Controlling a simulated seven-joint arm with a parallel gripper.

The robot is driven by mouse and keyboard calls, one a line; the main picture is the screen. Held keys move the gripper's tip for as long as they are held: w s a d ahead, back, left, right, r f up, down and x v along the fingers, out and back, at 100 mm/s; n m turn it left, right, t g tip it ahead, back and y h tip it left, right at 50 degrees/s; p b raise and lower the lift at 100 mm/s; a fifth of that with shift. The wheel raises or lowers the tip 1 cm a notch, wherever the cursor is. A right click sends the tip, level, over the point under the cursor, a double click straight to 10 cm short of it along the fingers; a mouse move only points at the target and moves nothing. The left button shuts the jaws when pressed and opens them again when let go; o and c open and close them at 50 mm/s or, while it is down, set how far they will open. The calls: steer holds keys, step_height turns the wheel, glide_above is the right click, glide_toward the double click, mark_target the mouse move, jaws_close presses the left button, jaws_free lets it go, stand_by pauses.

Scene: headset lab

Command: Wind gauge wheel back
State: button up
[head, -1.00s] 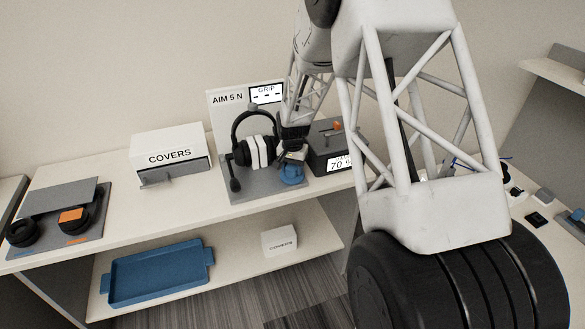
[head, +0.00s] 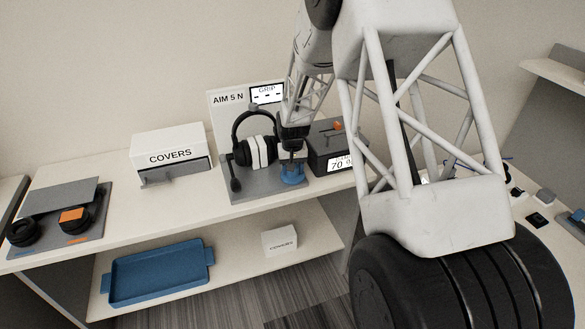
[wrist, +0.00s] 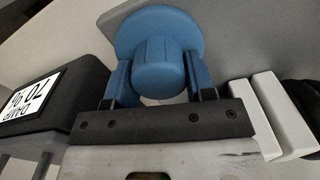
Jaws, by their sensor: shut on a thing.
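The blue gauge wheel (head: 292,176) stands at the front right of the grey headset stand (head: 265,190). In the wrist view the wheel (wrist: 160,25) shows as a round disc with a ribbed hub (wrist: 159,68). My gripper (head: 292,158) is over the wheel, and in the wrist view its two blue fingers (wrist: 159,84) are shut on the hub, one on each side. The black headset (head: 242,150) stands on the stand with white pads (head: 258,151) just left of my gripper. The GRIP display (head: 266,93) is partly hidden by my arm, and its reading shows only as dashes.
A dark box (head: 327,155) with a display reading about 70 stands right of the wheel. A white COVERS box (head: 170,157) stands to the left. Ear cups lie on a grey board (head: 60,215) at far left. A blue tray (head: 155,274) is on the lower shelf.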

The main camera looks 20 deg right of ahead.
steer(key=o, duration=0.9)
steer(key=shift+r, duration=0.1)
steer(key=shift+r, duration=3.8)
